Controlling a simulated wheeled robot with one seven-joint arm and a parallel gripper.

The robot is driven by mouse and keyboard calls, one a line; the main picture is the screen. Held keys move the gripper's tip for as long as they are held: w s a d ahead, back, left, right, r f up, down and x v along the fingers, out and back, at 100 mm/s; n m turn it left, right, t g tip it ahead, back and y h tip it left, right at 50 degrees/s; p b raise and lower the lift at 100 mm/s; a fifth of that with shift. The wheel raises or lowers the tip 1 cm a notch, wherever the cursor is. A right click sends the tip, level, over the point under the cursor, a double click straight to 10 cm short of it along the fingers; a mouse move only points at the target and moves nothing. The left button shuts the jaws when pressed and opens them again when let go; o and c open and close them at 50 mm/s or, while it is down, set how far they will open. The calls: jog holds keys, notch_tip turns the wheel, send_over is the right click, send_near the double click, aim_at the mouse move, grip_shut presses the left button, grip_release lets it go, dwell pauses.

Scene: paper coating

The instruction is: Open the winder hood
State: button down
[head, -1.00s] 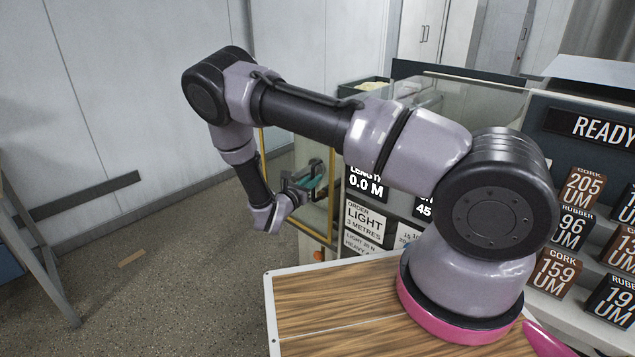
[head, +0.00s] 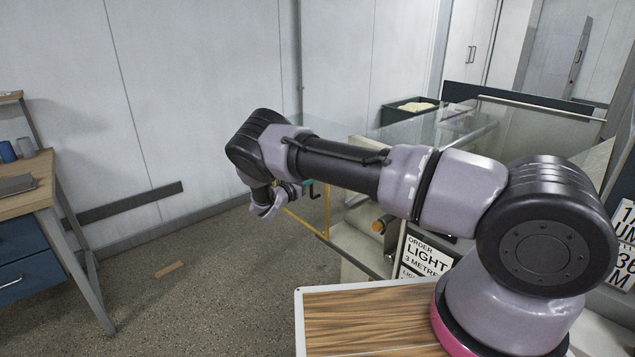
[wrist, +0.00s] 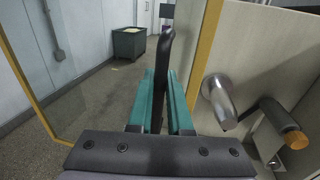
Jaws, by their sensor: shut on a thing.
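The winder hood is a clear panel with yellow edging (head: 327,215). In the head view it stands swung outward from the machine front, to the left of the order sign. In the wrist view its yellow edges (wrist: 207,45) run on both sides of my gripper (wrist: 163,80). My gripper's teal fingers are shut on the hood's black handle (wrist: 167,45), which stands upright between them. In the head view my gripper (head: 306,187) is small and partly hidden by my own arm. Behind the hood, a metal cylinder (wrist: 220,100) and a dark roller with an orange end (wrist: 285,122) are exposed.
A wooden-topped bench with blue drawers (head: 28,200) stands at the left. A dark green bin (wrist: 130,42) stands by the far wall. The floor (head: 200,285) between bench and machine is open, with a small brown strip (head: 170,268) on it.

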jog(key=shift+w+a, duration=0.65)
jog(key=shift+w, duration=0.15)
jog(key=c, duration=0.8)
grip_release()
jog(key=shift+c, duration=0.2)
jog(key=v, duration=1)
jog(key=shift+s+a, duration=0.25)
jog(key=shift+s, duration=0.1)
